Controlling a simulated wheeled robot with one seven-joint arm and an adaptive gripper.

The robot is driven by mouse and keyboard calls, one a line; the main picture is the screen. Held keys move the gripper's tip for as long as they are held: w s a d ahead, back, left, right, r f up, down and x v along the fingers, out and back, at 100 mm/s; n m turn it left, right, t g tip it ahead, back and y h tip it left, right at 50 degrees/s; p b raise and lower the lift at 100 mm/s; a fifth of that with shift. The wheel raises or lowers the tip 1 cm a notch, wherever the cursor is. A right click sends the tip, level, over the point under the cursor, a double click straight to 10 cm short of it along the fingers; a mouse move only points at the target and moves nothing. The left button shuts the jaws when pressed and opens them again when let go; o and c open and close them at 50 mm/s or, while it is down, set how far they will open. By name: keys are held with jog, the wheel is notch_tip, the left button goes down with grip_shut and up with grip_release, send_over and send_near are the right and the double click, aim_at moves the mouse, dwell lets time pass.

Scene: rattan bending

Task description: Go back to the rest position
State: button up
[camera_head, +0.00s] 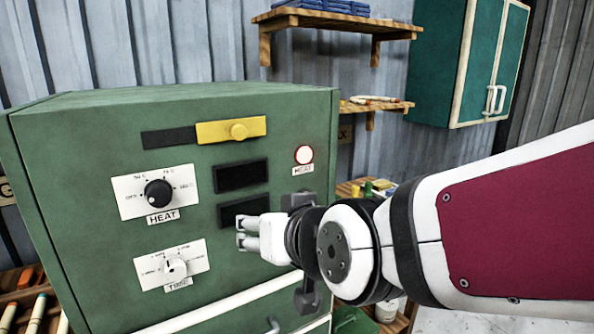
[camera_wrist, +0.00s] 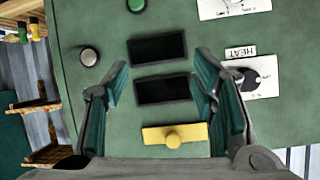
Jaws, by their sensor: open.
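My gripper (camera_head: 243,233) is in front of the green heating machine (camera_head: 90,135) and points at its front panel. In the wrist view my gripper (camera_wrist: 157,80) is open and empty, its fingers wide apart. The panel has a HEAT knob (camera_head: 158,193) with a black cap, a timer knob (camera_head: 174,268) with a white cap, and two black displays. A yellow slider (camera_head: 231,129) sits at the right of a black strip. In the wrist view the yellow slider (camera_wrist: 175,135) lies between the fingers. I cannot tell the exact gap to the panel.
A round white lamp (camera_head: 304,155) with a red rim is at the panel's right. Wooden shelves (camera_head: 335,22) and a teal cabinet (camera_head: 468,62) hang on the back wall. Bottles and small items (camera_head: 372,188) stand behind my arm. A rack (camera_head: 30,303) is at lower left.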

jog(key=s+d+f+m+g+h, duration=0.1)
jog(key=s+d+f+g+h, duration=0.1)
jog(key=s+d, duration=0.6)
jog(key=s+d+f+m+g+h, duration=0.2)
jog(key=s+d+g+h, duration=0.2)
jog(key=s+d, duration=0.4)
jog(key=d, duration=0.7)
jog(key=shift+s+d+f+m+g, duration=0.3)
jog(key=shift+d, duration=0.05)
